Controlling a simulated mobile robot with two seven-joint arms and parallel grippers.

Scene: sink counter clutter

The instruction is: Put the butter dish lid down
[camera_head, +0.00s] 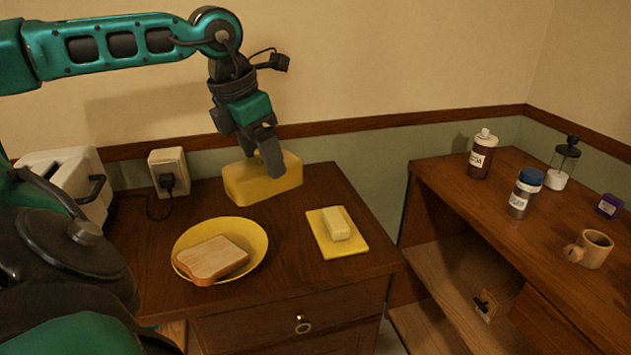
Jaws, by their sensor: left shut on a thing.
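The yellow butter dish lid (240,184) is a box-shaped cover at the back of the wooden cabinet top, near the wall. My left gripper (268,160) comes down from above and is shut on the lid. Whether the lid touches the cabinet top or hangs just above it, I cannot tell. The yellow butter dish base (350,247) lies in front and to the right of the lid, with a pale block of butter (336,223) on it, uncovered. My right gripper is not in view.
A yellow plate (258,236) with a bread slice (213,259) sits front left. A white toaster (62,171) stands at the left, beside a wall outlet (168,172) with a cord. A right-hand shelf (450,190) holds bottles and a mug (592,249). A gap separates both furniture pieces.

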